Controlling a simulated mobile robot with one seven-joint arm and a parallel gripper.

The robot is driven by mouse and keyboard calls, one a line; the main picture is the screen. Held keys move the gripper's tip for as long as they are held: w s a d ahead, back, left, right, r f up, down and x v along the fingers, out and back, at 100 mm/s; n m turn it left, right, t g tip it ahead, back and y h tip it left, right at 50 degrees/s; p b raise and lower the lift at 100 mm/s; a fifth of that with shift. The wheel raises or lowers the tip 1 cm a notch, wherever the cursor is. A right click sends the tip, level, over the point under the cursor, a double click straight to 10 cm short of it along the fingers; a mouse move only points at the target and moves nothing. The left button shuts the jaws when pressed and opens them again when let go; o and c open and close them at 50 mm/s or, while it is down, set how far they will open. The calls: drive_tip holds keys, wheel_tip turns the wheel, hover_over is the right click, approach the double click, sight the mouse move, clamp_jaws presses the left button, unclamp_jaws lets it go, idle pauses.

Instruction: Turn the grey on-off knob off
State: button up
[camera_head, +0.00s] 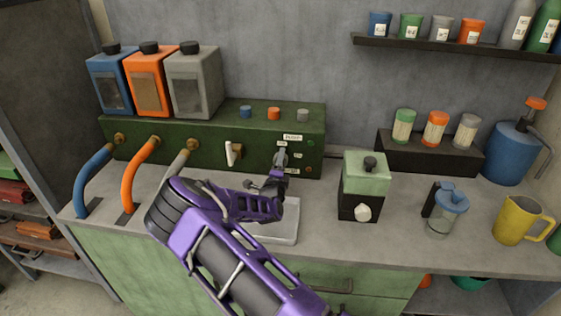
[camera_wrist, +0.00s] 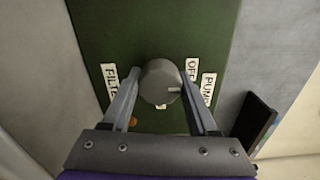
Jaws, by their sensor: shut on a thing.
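The grey knob (camera_wrist: 158,80) is round and sits on the dark green panel (camera_wrist: 155,28) of the machine. Its light pointer mark faces right in the wrist view, a little below the OFF label (camera_wrist: 192,70). My gripper (camera_wrist: 161,84) has one finger on each side of the knob and is shut on it. In the head view my gripper (camera_head: 281,158) is at the right part of the green machine (camera_head: 212,135), and the knob is mostly hidden by it. A FILTER label (camera_wrist: 110,82) and a PUMP label (camera_wrist: 208,88) flank the fingers.
A white lever (camera_head: 232,153) stands out from the machine's front, left of my gripper. Blue, orange and grey hoses (camera_head: 136,172) run down at the left. A pale green and black device (camera_head: 366,180) stands to the right on the counter (camera_head: 395,245).

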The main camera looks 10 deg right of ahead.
drive_tip(key=o, duration=1.4)
drive_tip(key=shift+c, duration=0.2)
drive_tip(key=v, duration=1.7)
drive_tip(key=shift+s, duration=0.2)
